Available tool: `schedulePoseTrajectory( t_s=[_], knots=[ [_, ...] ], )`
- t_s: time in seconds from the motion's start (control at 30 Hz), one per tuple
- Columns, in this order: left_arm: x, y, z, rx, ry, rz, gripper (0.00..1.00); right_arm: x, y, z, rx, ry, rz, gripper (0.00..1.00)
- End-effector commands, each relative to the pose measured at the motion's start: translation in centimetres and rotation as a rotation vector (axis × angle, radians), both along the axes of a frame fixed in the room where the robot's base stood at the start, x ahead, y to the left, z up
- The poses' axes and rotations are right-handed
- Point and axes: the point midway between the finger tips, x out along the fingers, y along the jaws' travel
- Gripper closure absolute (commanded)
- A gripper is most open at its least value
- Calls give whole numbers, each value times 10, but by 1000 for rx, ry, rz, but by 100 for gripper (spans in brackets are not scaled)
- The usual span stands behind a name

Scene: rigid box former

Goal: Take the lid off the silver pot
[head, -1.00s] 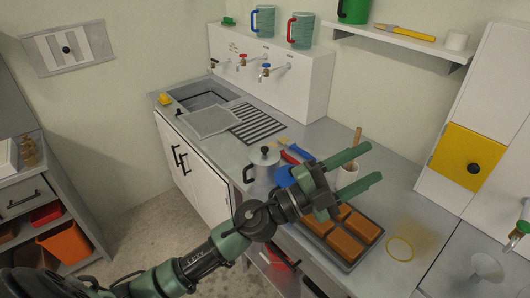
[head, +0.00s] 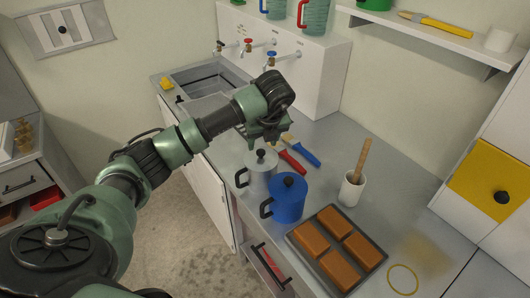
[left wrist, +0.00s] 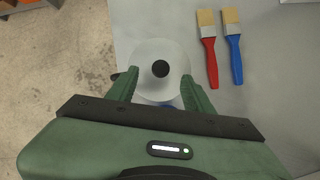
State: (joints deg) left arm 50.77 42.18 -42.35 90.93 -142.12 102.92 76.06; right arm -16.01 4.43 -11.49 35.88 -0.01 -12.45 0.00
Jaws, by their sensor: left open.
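The silver pot (head: 258,184) stands on the grey counter near its front edge, with a black handle on its left. Its lid (head: 268,163) is on, topped by a black knob (head: 260,154). My left gripper (head: 264,140) is open above and just behind the pot, fingers pointing down. In the left wrist view, the round lid (left wrist: 150,55) with its black knob (left wrist: 160,69) lies below my left gripper (left wrist: 160,90), the knob between the finger lines and slightly beyond the tips. I see no contact. My right gripper is out of view.
A blue pot (head: 288,203) stands close beside the silver pot. Red (left wrist: 208,55) and blue (left wrist: 234,55) brushes lie to its right. A tray (head: 376,280) of brown blocks and a white cup (head: 351,190) stand further right.

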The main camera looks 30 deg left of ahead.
Motion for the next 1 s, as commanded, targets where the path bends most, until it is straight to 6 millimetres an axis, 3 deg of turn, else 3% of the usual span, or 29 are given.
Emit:
schedulePoseTrajectory(
  t_s=[0.1, 0.27, 0.43, 0.6, 0.7, 0.77, 0.9, 1.0],
  knots=[
    [3, 3, -11, -2, 3, -3, 49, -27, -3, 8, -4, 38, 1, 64],
    [10, 7, -30, -4, 5, -3, 49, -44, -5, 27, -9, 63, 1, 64],
    [16, 13, -53, -4, 3, -4, 49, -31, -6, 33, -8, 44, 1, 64],
    [17, 15, -58, -3, 1, -6, 49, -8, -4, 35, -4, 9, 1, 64],
    [17, 14, -58, -4, 0, -7, 49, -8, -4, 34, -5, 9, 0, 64],
    [17, 14, -58, -4, 0, -7, 62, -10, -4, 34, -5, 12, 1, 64],
    [17, 14, -58, -4, 0, -7, 100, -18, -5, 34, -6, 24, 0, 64],
    [17, 14, -58, -4, 0, -6, 100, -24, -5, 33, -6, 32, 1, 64]
  ],
)
